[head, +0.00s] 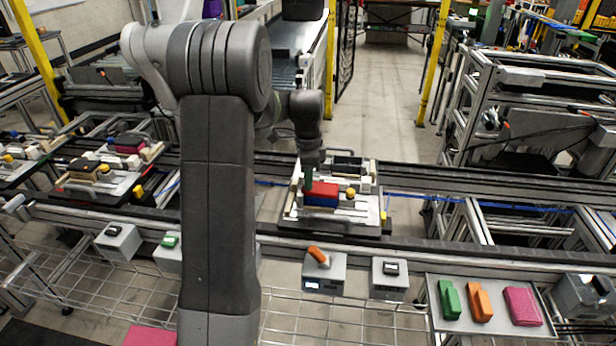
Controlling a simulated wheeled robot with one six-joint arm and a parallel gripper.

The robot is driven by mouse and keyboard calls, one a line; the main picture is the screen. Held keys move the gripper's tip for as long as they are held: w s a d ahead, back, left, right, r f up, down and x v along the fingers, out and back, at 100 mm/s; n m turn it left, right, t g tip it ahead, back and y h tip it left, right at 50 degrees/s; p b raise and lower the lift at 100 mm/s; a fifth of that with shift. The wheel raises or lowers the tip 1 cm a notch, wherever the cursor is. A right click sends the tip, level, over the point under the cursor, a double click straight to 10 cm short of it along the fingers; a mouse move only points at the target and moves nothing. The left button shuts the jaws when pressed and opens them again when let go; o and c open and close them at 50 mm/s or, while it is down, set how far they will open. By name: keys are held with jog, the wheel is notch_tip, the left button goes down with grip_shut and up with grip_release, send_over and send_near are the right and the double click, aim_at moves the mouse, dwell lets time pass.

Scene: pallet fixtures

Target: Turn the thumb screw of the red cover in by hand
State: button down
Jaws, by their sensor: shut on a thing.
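The red cover (323,189) lies on top of a blue block (320,201) on the pallet fixture in the middle of the head view. My gripper (308,183) points down at the left end of the red cover. It is shut at the cover's top, where the thumb screw is. Something dark green shows at its tip. The thumb screw is too small and too covered by my gripper to make out, and I cannot tell how deep it sits.
The pallet (350,226) also carries yellow knobs and pale blocks. In front stand a grey box with an orange handle (317,254) and another grey box (390,278). A tray (430,318) at the lower right holds green, orange and pink parts. More loaded pallets (100,170) stand left.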

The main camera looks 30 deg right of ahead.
jog(key=c, duration=1.2)
grip_release()
notch_tip(320, 180, up, 14)
jog(key=b, duration=0.1)
jog(key=shift+f, duration=0.15)
notch_tip(320, 180, down, 14)
jog(key=shift+r+p, duration=0.1)
jog(key=shift+p, duration=0.4)
jog(key=shift+r, duration=0.1)
